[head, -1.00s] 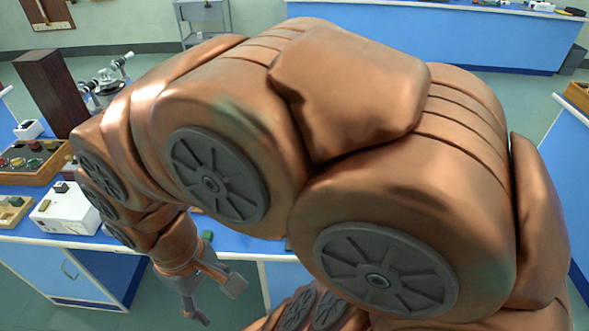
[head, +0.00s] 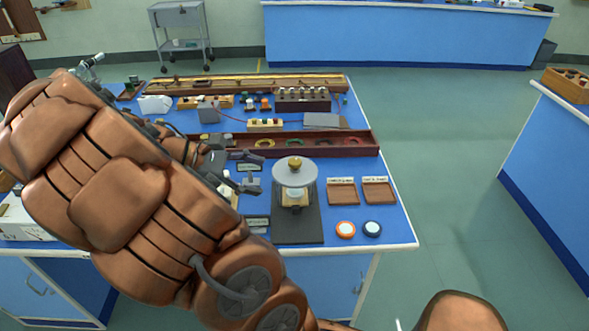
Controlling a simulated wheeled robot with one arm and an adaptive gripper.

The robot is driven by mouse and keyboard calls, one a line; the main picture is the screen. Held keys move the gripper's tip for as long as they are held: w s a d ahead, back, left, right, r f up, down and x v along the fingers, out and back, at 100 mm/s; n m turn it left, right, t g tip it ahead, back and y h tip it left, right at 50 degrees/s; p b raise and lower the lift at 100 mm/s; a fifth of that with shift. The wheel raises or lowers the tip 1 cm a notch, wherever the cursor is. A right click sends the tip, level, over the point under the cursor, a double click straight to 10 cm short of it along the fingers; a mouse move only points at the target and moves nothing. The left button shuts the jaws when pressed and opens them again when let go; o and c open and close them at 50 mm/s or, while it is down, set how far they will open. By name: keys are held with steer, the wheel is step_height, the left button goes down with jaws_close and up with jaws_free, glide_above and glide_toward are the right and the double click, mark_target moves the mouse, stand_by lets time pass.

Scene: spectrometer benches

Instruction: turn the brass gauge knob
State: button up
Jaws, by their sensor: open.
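The brass knob (head: 294,163) sits on top of a pale round disc (head: 294,173), part of a small upright device on a dark base plate (head: 297,228) near the front right of the bench. My gripper (head: 251,177) is just left of the disc, with its grey fingers spread and pointing right toward it. The fingers hold nothing and appear apart from the knob. My arm covers the bench left of the device.
Two brown trays (head: 343,193) and two round pieces, orange-rimmed (head: 345,229) and dark-rimmed (head: 372,228), lie right of the device. A long red-brown box (head: 350,144) runs behind it. The floor right of the bench (head: 408,236) is clear.

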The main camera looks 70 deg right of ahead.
steer(key=w+d+f+n+g+h+b, duration=0.2)
steer(key=d+f+b, duration=0.15)
steer(key=d, duration=0.35)
steer(key=n+g+h+b, duration=0.2)
steer(key=n, duration=0.1)
glide_toward(295, 161)
steer(key=x, duration=0.3)
steer(key=shift+p+x, duration=0.75)
steer(key=shift+x, duration=2.7)
steer(key=shift+n, duration=0.3)
steer(key=c, duration=1.2)
